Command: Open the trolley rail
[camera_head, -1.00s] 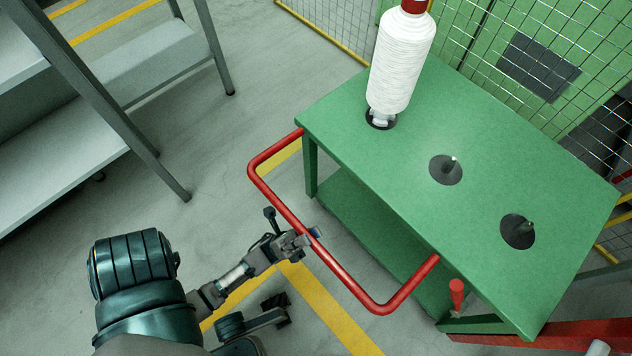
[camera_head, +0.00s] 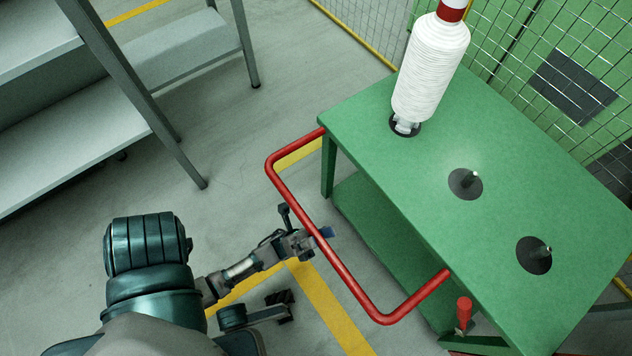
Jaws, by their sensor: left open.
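The red trolley rail (camera_head: 347,277) is a U-shaped bar that sticks out to the left from the green trolley (camera_head: 425,170). My left gripper (camera_head: 318,236) is open at the middle of the rail's long outer bar. One finger shows just beyond the bar, and the rest is on the near side. I cannot tell whether the fingers touch the bar. My right gripper is not in view.
A white thread spool (camera_head: 431,68) stands on the trolley top beside two empty spindles (camera_head: 466,184). A red handle (camera_head: 464,312) stands at the trolley's near corner. Grey shelving (camera_head: 85,150) is at the left. Wire fence (camera_head: 540,60) lies behind. The floor between shelving and rail is clear.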

